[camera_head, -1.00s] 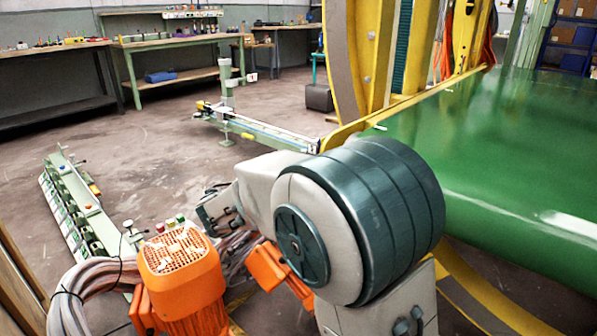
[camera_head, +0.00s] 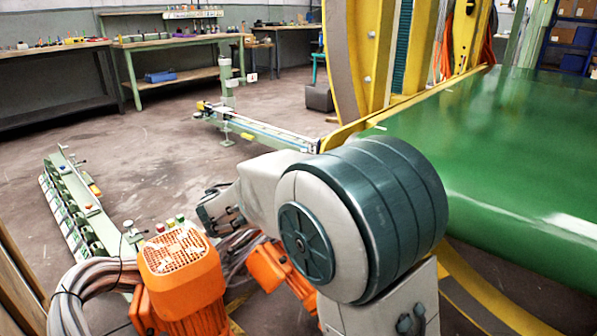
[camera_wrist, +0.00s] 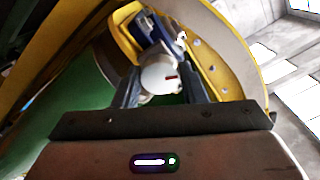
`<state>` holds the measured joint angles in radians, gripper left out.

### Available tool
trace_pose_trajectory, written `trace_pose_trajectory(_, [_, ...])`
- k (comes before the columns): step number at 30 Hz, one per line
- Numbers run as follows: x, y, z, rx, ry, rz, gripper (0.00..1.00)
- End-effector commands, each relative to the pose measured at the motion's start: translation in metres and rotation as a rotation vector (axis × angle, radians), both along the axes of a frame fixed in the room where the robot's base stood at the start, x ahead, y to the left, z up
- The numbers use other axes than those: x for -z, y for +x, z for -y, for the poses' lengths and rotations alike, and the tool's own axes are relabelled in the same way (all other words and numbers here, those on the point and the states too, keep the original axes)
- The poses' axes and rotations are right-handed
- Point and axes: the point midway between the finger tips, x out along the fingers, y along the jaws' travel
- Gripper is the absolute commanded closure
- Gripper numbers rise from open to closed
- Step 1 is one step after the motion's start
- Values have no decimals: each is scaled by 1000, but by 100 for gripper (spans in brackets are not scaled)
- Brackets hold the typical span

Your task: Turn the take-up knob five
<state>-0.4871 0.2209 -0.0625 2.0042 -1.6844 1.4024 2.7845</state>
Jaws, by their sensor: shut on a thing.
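In the wrist view a round white knob (camera_wrist: 160,76) with a short red mark on its face sits between the two dark fingers of my gripper (camera_wrist: 161,92). The fingers are shut on the knob, one on each side. Behind the knob are a dark blue body (camera_wrist: 150,28) and a yellow bracket (camera_wrist: 207,68) with bolts.
A yellow ring frame (camera_head: 375,50) stands beside a wide green belt (camera_head: 500,150) on the right. An orange motor (camera_head: 180,265) with cables is at the lower left.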

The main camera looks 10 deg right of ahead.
Motion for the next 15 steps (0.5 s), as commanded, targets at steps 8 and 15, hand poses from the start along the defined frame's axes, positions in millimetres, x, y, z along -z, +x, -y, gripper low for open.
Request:
trace_pose_trajectory(8, [1,0,-1,-1,0,-3,85])
trace_pose_trajectory(15, [1,0,0,0,0,-2,40])
